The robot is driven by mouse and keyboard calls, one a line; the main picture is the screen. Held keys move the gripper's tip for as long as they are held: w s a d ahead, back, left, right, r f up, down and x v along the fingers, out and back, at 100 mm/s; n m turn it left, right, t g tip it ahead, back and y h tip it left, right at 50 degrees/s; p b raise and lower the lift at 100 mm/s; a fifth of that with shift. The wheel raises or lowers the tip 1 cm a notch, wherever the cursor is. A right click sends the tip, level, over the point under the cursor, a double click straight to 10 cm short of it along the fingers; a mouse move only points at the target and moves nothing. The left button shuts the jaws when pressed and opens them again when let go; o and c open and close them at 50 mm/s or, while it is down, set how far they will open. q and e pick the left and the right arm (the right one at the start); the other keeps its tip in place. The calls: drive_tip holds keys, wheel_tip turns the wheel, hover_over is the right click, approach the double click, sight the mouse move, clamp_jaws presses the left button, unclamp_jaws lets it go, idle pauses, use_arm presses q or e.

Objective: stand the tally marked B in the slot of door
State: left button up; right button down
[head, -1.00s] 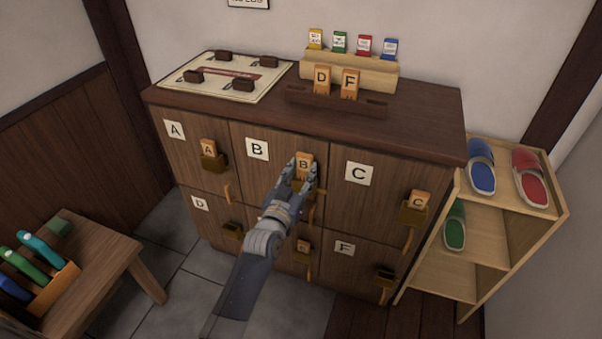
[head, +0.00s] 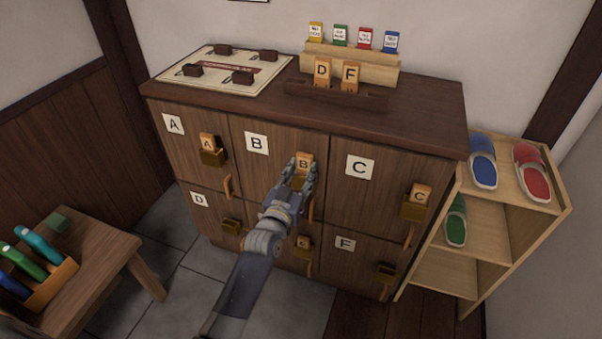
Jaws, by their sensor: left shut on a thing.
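The tally marked B (head: 305,162) is a small orange wooden tag, upright at the front of door B (head: 262,172) in the head view. My left gripper (head: 303,174) is shut on it from the front. The slot block of door B is mostly hidden behind my gripper, so I cannot tell how deep the tally sits in it. The white label B (head: 257,143) is left of the gripper. My right gripper is not in view.
Tallies A (head: 207,142) and C (head: 421,193) stand in their door slots. Tallies D (head: 322,72) and F (head: 350,76) stand in a dark rack on the cabinet top (head: 420,110). A shoe shelf (head: 505,215) is at right, a low table (head: 100,262) at left.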

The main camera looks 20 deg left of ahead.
sight(301, 154)
use_arm(q)
drive_tip(key=shift+s+f, duration=0.1)
drive_tip(key=shift+f, duration=0.35)
drive_tip(key=o, duration=1.1)
drive_tip(key=shift+s+f, duration=0.1)
drive_tip(key=shift+f, duration=0.1)
drive_tip(key=o, duration=0.5)
drive_tip(key=shift+d, duration=0.1)
drive_tip(key=shift+w+r, duration=0.1)
drive_tip(key=shift+w, duration=0.1)
drive_tip(key=shift+r, duration=0.3)
drive_tip(key=shift+r+p, duration=3.5)
drive_tip(key=shift+p, duration=0.1)
